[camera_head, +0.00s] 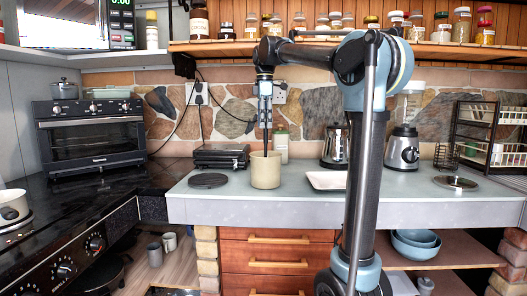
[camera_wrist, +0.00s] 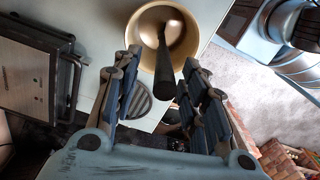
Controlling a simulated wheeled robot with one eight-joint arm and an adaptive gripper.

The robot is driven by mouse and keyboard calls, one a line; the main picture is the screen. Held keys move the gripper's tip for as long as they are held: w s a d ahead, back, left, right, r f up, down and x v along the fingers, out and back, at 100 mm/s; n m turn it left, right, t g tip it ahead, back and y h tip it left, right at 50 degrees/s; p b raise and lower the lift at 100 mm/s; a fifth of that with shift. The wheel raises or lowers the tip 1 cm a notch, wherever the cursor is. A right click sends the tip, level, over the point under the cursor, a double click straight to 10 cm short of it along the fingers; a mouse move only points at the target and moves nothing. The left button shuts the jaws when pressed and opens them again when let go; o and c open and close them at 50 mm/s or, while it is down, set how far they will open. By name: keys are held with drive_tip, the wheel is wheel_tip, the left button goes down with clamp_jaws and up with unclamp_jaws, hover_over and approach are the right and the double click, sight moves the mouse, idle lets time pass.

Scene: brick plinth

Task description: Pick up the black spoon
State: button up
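The black spoon (camera_wrist: 164,68) stands in a beige round pot (camera_head: 265,172) on the grey counter, its handle pointing up. In the head view the spoon (camera_head: 266,142) is a thin dark line above the pot's rim. My gripper (camera_head: 265,98) hangs right above the pot, pointing down. In the wrist view my gripper (camera_wrist: 161,60) is open, its two fingers apart on either side of the handle, with gaps showing. Whether the fingers touch the handle cannot be told, but they are not closed on it. The spoon's bowl end is inside the pot (camera_wrist: 185,40).
A black sandwich press (camera_head: 221,156) and a dark round disc (camera_head: 208,181) are left of the pot. A white tray (camera_head: 326,180) lies to its right. A jar (camera_head: 281,146) stands behind it. A shelf of jars (camera_head: 420,49) runs above, near my arm.

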sight(266, 142)
drive_tip(key=shift+d+f, duration=0.15)
drive_tip(key=shift+f, duration=1.35)
drive_tip(key=shift+d+f, duration=0.15)
drive_tip(key=shift+f, duration=1.3)
clamp_jaws()
